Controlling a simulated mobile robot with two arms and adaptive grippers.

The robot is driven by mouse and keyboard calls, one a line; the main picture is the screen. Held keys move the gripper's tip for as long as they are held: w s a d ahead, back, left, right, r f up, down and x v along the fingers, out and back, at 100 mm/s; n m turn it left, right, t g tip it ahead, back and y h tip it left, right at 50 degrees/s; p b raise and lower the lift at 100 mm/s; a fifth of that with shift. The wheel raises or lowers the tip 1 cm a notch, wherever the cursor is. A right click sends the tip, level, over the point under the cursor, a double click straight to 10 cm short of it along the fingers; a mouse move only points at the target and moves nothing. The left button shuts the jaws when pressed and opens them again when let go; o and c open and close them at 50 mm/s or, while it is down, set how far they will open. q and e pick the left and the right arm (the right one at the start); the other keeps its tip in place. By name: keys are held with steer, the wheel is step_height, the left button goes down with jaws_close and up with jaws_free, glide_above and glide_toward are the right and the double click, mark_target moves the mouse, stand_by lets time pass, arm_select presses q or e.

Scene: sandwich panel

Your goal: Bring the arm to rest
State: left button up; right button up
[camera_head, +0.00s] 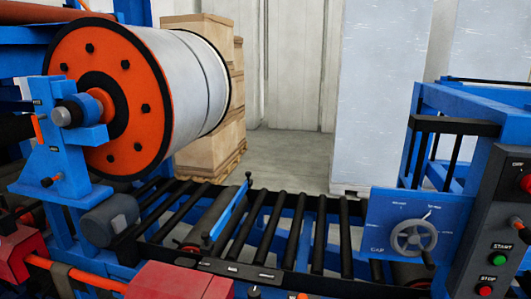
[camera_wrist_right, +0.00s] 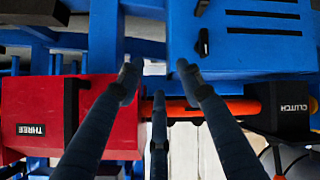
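My right gripper (camera_wrist_right: 158,84) shows in the right wrist view. Its dark fingers reach up from the bottom edge, with their tips apart and nothing held between them. Behind the fingers are a red box labelled THREE (camera_wrist_right: 28,128), an orange bar (camera_wrist_right: 243,107) and a black block marked CLUTCH (camera_wrist_right: 288,108). I cannot tell how far the fingers are from these. Neither gripper can be made out in the head view, and my left gripper is in no view.
In the head view, a large orange-flanged roll (camera_head: 185,80) stands at left above a roller conveyor (camera_head: 285,235). A blue panel with a handwheel (camera_head: 413,237) and a START/STOP control box (camera_head: 500,230) stand at right. Open floor (camera_head: 290,155) lies behind the conveyor.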

steer(key=s+a+f+g+b, duration=0.1)
steer(key=s+a+f, duration=0.15)
steer(key=f, duration=0.35)
steer(key=s+a+f+g, duration=0.1)
steer(key=s+f+g, duration=0.1)
steer(key=s+f, duration=0.35)
arm_select(q)
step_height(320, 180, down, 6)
steer(key=b, duration=0.4)
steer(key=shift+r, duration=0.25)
arm_select(e)
steer(key=s+a+f+g+y, duration=0.1)
steer(key=s+a+f+g, duration=0.2)
steer(key=s+f, duration=0.8)
steer(key=s+a+f+g+y, duration=0.1)
steer(key=s+a+f+g, duration=0.2)
steer(key=s+f, duration=0.8)
steer(key=s+a, duration=0.2)
steer(key=s, duration=0.3)
steer(key=shift+a+f+m+g, duration=0.15)
steer(key=shift+f+m+g, duration=0.15)
steer(key=shift+f+g, duration=0.1)
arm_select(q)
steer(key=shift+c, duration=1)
arm_select(e)
steer(key=shift+c, duration=0.6)
steer(key=shift+s, duration=0.1)
